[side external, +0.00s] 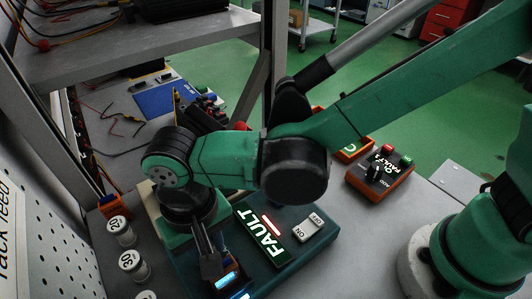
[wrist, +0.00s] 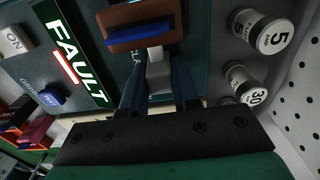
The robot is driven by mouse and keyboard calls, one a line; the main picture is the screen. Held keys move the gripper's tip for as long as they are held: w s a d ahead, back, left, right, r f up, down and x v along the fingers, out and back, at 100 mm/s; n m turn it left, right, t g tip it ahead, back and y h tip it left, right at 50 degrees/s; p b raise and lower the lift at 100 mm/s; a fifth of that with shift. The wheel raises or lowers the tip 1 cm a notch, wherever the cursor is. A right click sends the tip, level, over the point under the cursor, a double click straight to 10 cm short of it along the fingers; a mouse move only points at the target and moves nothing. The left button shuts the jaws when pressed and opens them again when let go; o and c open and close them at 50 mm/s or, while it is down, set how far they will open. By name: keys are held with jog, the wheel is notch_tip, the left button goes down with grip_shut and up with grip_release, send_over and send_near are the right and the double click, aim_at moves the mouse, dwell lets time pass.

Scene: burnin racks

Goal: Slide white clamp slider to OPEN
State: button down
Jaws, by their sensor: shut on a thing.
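The white clamp slider (wrist: 158,75) shows as a small pale block between my two fingers in the wrist view. My gripper (wrist: 158,88) is shut on it; its dark fingers stand on either side. In the side external view my gripper (side external: 213,262) points down at the front left of the dark teal panel (side external: 190,272). The slider itself is hidden there. A label starting "CLA" is partly covered beside the fingers. An orange-brown block (wrist: 118,42) with a blue strip sits just beyond the fingertips. I cannot read the slider's position.
The panel carries a lit FAULT display (side external: 262,236) and a white ON/OFF rocker (side external: 308,227). A blue button (wrist: 52,98) is near the display. Numbered cylinders (side external: 131,262) stand left of the panel, by a perforated wall (side external: 40,250). An orange control box (side external: 380,178) is behind right.

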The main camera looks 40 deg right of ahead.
dwell(0.3)
jog(key=shift+w, duration=2)
jog(key=c, duration=0.6)
grip_release()
jog(key=shift+c, duration=0.2)
jog(key=shift+r, duration=2.85)
